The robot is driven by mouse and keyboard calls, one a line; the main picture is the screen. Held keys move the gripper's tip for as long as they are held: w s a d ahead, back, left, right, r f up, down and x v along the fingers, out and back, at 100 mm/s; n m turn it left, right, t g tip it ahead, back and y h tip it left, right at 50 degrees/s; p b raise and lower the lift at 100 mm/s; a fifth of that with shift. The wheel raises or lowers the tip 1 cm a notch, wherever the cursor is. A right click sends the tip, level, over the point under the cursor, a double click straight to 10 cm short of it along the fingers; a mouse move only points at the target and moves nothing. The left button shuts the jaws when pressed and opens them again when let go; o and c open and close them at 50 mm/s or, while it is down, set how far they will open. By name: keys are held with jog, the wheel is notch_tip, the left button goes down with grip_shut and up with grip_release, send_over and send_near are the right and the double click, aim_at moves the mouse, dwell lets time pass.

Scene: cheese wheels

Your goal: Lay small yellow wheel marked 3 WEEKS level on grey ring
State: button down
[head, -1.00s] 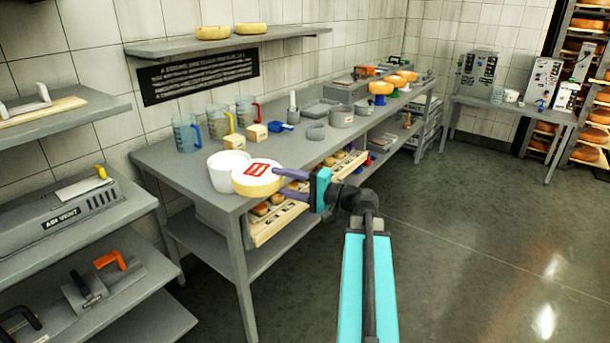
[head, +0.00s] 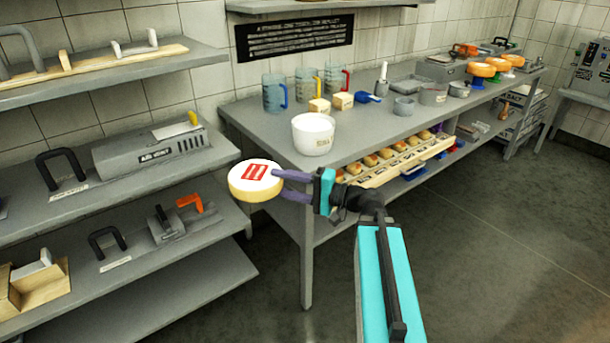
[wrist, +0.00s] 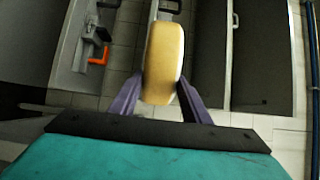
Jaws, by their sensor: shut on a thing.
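A small yellow cheese wheel (head: 256,181) with a pale top and a red label is in my gripper (head: 284,187). The label's words are too small to read. The wheel is close to level, held in the air in front of the gap between the left shelves and the table. The wrist view shows the wheel (wrist: 162,62) edge-on between the two purple fingers (wrist: 158,98), which are shut on it. A small grey ring-like piece (head: 404,106) stands on the table beside a grey pot; I cannot tell whether it is the grey ring.
The long grey table (head: 262,130) holds a white bucket (head: 313,134), jugs, small blocks and a blue scoop. A drawer of small cheeses (head: 400,158) sticks out below its top. Grey shelves with tools (head: 150,155) stand at left. Open floor (head: 500,260) lies at right.

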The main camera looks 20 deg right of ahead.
jog(key=a+f+n+g+y+b, duration=0.1)
jog(key=a+f+b, duration=0.5)
jog(key=a+f, duration=0.1)
jog(key=shift+s+a+f+g, duration=0.15)
jog(key=shift+s+f+g, duration=0.15)
jog(key=shift+f, duration=0.35)
jog(key=shift+a+n+y, duration=0.2)
jog(key=shift+n+y, duration=0.1)
